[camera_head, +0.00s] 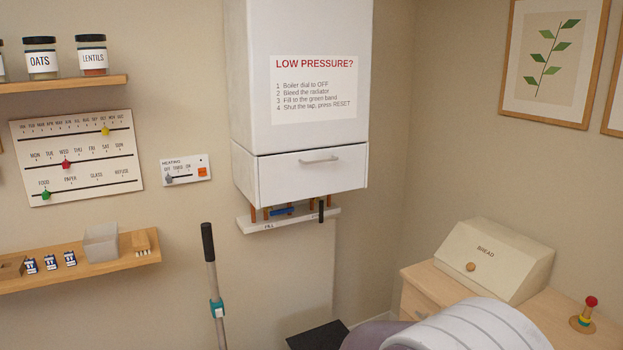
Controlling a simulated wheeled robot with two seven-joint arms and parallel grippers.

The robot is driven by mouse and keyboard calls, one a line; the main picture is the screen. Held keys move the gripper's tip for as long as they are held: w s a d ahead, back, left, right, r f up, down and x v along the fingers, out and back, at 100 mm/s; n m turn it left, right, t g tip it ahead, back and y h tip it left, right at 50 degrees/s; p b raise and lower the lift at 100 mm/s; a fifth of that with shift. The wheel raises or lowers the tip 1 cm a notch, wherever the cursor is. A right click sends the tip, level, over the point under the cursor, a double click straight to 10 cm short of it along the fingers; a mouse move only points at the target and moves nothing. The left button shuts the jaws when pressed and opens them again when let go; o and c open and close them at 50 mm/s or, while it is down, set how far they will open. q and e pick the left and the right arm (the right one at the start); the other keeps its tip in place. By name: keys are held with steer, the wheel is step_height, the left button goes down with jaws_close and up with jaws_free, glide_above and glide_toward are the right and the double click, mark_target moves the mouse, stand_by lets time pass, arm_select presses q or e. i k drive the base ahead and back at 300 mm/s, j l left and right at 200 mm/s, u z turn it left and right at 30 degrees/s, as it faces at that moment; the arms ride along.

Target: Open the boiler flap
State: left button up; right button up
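The white boiler (301,60) hangs on the wall in the upper middle of the head view. Its flap (312,174) is the lower front panel and looks shut, flush with the body. A grey bar handle (320,160) sits near the flap's top edge. Copper pipes (312,203), a blue lever (283,211) and a black lever (321,211) show below the boiler, by a narrow white strip (288,221) with small lettering. A notice (314,90) headed LOW PRESSURE? is on the boiler's front. Neither of my grippers is in view.
A pole with a black grip (207,242) stands upright at lower left of the boiler. A white striped rounded thing (467,327) fills the lower right foreground. A bread bin (483,260) stands on a wooden cabinet at right. Shelves (80,272) line the left wall.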

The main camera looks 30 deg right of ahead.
mark_target(283, 178)
steer(key=i+l+z, duration=0.2)
steer(key=l, duration=0.25)
steer(key=i+l+z, duration=0.15)
steer(key=l, duration=0.3)
steer(key=i+l+z, duration=0.2)
steer(key=l, duration=0.2)
steer(key=i+l+z, duration=0.2)
steer(key=i+l, duration=0.1)
steer(key=l, duration=0.05)
